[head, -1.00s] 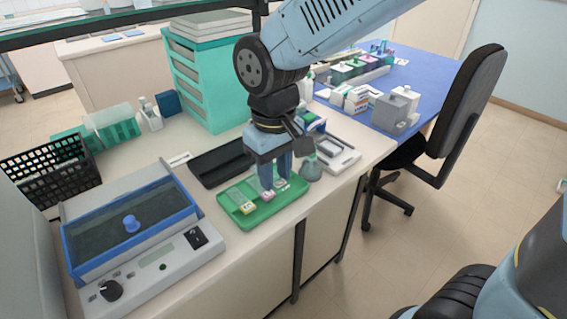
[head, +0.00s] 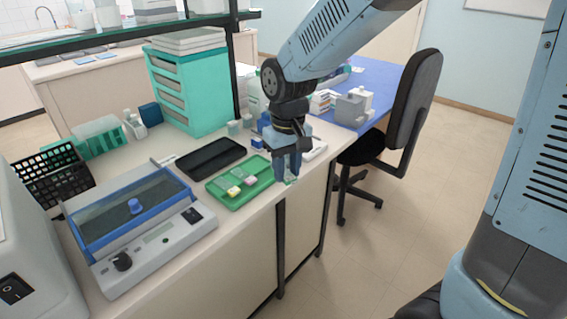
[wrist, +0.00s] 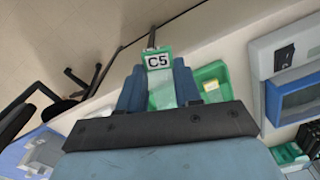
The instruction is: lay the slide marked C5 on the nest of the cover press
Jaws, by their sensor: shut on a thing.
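My gripper (head: 289,180) is shut on the slide marked C5 (wrist: 161,92), whose green-edged label end faces the wrist camera. In the head view it is beside the green tray's right end, near the bench's front edge, with a bit of the slide (head: 291,181) at its fingertips. The green tray (head: 222,199) holds slides with yellow and pink labels. A pale, low device (head: 316,149) just behind and right of my gripper may be the cover press; my gripper hides part of it, and I cannot make out a nest.
A black tray (head: 207,161) lies behind the green tray. A blue-framed grey machine (head: 155,240) stands to the left. A teal drawer unit (head: 185,85) stands at the back, and a black chair (head: 415,95) is to the right, beside the blue table (head: 372,72).

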